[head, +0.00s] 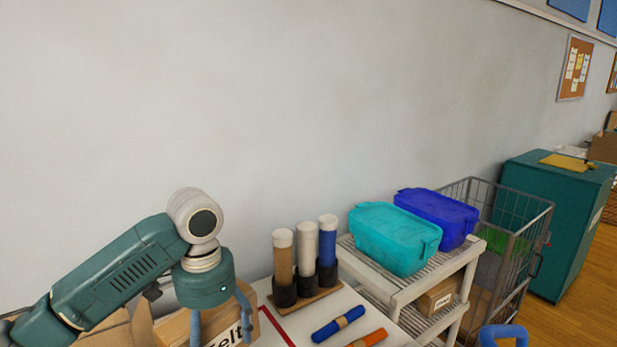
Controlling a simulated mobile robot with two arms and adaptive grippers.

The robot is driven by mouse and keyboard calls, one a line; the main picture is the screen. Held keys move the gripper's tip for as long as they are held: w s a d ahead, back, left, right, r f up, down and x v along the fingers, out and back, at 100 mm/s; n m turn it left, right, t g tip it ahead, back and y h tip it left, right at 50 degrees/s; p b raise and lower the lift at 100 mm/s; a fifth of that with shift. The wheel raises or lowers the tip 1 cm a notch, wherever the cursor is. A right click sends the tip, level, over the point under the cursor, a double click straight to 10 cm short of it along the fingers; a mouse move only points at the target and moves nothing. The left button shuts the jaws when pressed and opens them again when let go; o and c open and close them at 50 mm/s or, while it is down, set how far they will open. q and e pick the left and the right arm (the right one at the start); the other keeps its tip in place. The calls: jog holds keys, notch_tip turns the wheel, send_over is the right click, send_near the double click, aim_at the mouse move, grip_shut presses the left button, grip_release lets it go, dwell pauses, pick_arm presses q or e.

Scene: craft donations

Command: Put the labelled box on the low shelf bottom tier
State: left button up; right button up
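A cardboard box (171,328) with a white label ending in "elt" stands at the bottom left and is cut off by the lower edge. My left gripper (221,329) points down at this box. Its two blue-grey fingers are spread apart and overlap the label side, with the box showing between them. Contact with the box cannot be made out. The low shelf (397,298) is pale and slatted, to the right. Its lower tier (419,322) holds a small labelled cardboard box (441,295).
A teal bin (395,238) and a blue bin (437,217) fill the shelf top. On the white table (300,325) are several upright tubes (305,250) and blue and orange rolls (338,323). A wire cage cart (517,258) and green cabinet (555,225) stand beyond.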

pick_arm(q)
jog(key=s+a+f+n+b, duration=0.1)
jog(key=s+f+n+b, duration=0.1)
jog(key=s, duration=0.6)
jog(key=s+f+n+b, duration=0.2)
jog(key=s+f+n, duration=0.3)
jog(key=s, duration=0.3)
jog(key=shift+s+a+f+n, duration=0.2)
jog(key=shift+s+a+n, duration=0.1)
jog(key=shift+a+n, duration=0.1)
pick_arm(e)
jog(key=f, duration=0.2)
jog(key=s+f, duration=0.1)
jog(key=f, duration=0.1)
jog(key=shift+s+a+f, duration=0.1)
jog(key=shift+s+f, duration=0.1)
jog(key=shift+f, duration=0.2)
pick_arm(q)
jog(key=shift+a+r, duration=0.1)
pick_arm(e)
jog(key=shift+w, duration=0.15)
